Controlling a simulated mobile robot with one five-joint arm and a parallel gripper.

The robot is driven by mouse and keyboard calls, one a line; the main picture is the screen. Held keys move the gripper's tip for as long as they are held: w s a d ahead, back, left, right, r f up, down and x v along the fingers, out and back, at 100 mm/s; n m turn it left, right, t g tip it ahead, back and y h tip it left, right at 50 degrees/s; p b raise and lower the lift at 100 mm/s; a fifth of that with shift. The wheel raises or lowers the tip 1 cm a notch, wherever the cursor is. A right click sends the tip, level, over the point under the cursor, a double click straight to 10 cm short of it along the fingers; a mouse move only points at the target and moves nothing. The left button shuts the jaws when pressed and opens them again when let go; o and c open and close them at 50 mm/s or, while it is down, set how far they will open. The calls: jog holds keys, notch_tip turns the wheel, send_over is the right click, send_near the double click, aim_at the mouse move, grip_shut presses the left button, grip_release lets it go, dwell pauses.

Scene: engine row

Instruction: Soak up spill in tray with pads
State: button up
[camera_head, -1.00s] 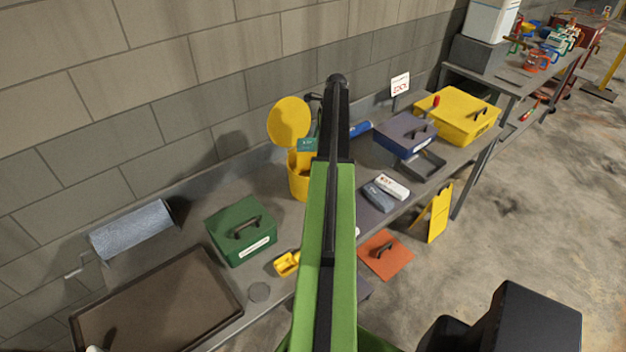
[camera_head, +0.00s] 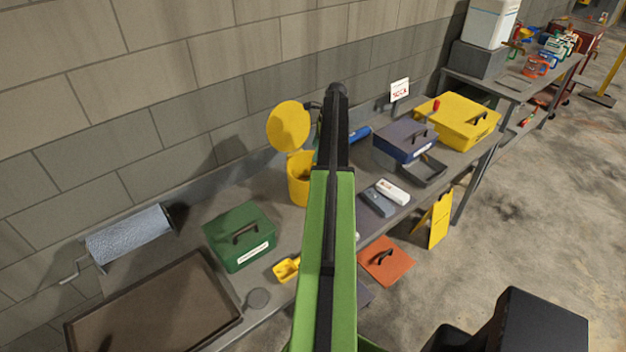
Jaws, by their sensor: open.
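A wide, shallow tray (camera_head: 155,305) with a dark rim and brown inside lies at the lower left of the bench; I cannot tell how much of the brown is liquid. A flat grey item (camera_head: 377,203), perhaps a pad, lies beside a white block (camera_head: 392,191) right of my arm. A yellow bin (camera_head: 299,180) stands at the back with its round lid (camera_head: 288,126) up; its right side is hidden by my arm. My green and black arm rises through the middle of the view. My gripper's fingers are hidden behind it.
A green case (camera_head: 239,252), a yellow scoop (camera_head: 287,270) and a blue paper roll (camera_head: 129,234) are near the tray. A blue-grey box (camera_head: 405,153) and a yellow case (camera_head: 458,137) stand at right. A yellow floor sign (camera_head: 438,219) stands before the bench.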

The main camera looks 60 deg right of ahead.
jog(key=p+v, duration=1.6)
jog(key=v, duration=0.1)
jog(key=shift+r, duration=0.1)
